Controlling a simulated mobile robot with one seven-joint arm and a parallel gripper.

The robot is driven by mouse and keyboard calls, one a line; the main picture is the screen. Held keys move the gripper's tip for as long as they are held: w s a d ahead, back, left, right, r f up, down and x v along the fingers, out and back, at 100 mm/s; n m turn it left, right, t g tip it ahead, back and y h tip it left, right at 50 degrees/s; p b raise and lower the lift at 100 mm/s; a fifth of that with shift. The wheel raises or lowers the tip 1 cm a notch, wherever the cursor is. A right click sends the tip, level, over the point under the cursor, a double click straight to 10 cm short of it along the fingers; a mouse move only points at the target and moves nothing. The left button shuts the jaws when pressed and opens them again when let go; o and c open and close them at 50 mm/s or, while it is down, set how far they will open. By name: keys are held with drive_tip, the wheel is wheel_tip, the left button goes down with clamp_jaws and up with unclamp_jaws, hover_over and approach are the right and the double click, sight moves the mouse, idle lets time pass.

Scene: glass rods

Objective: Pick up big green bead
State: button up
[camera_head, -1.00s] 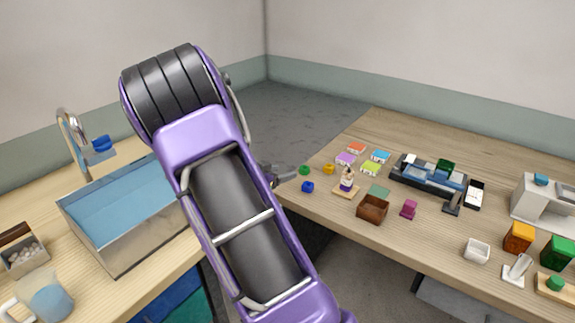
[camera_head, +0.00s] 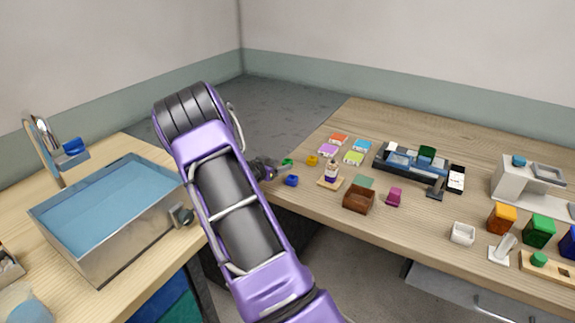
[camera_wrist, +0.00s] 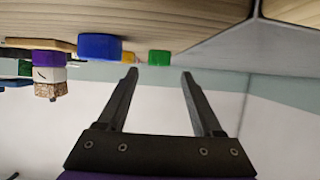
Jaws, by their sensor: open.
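The green bead (camera_head: 288,162) lies on the right-hand table near its left edge, partly behind my gripper's tip in the head view. In the wrist view, which is upside down, the green bead (camera_wrist: 159,57) shows between and beyond the two fingertips. My gripper (camera_wrist: 159,74) is open and empty. In the head view my gripper (camera_head: 281,169) reaches to the table's left edge, close to the bead. I cannot tell the exact gap.
A blue bead (camera_head: 291,180) lies just in front of the green one, and a yellow bead (camera_head: 312,160) to its right. A small figure on a wooden base (camera_head: 331,175) and a brown box (camera_head: 359,198) stand further right. A sink basin (camera_head: 110,255) is at left.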

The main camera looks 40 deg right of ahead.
sight(287, 161)
drive_tip(key=shift+x, duration=2.7)
drive_tip(key=shift+w+r, duration=0.15)
drive_tip(key=shift+w, duration=0.05)
clamp_jaws()
